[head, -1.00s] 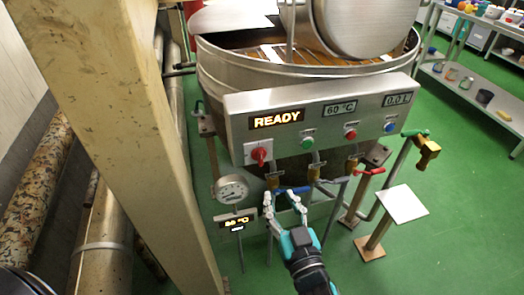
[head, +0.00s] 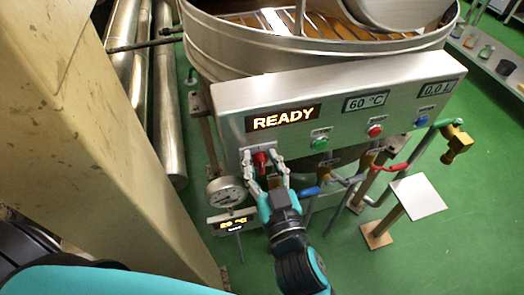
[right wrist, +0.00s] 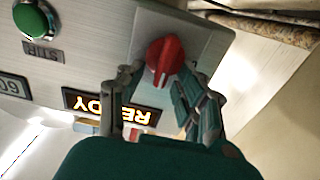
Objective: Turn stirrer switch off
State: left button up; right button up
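A red rotary switch (head: 260,160) sits on a pale square plate at the lower left of the steel control panel (head: 340,105). In the right wrist view the red switch (right wrist: 164,60) shows its raised grip bar running roughly up and down. My right gripper (head: 265,165) is open, with one finger on each side of the switch. In the right wrist view a gap shows between the knob and the fingers of the right gripper (right wrist: 165,90); contact is not visible. A green button (head: 320,143) is right of the switch. My left gripper is not in view.
The display (head: 283,118) reads READY. A red button (head: 375,131) and a blue button (head: 421,121) lie farther right. A round gauge (head: 226,192) and a blue-handled valve (head: 306,192) are below the panel. A beige post (head: 105,140) stands left.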

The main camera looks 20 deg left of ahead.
jog(key=shift+s, duration=0.1)
grip_shut()
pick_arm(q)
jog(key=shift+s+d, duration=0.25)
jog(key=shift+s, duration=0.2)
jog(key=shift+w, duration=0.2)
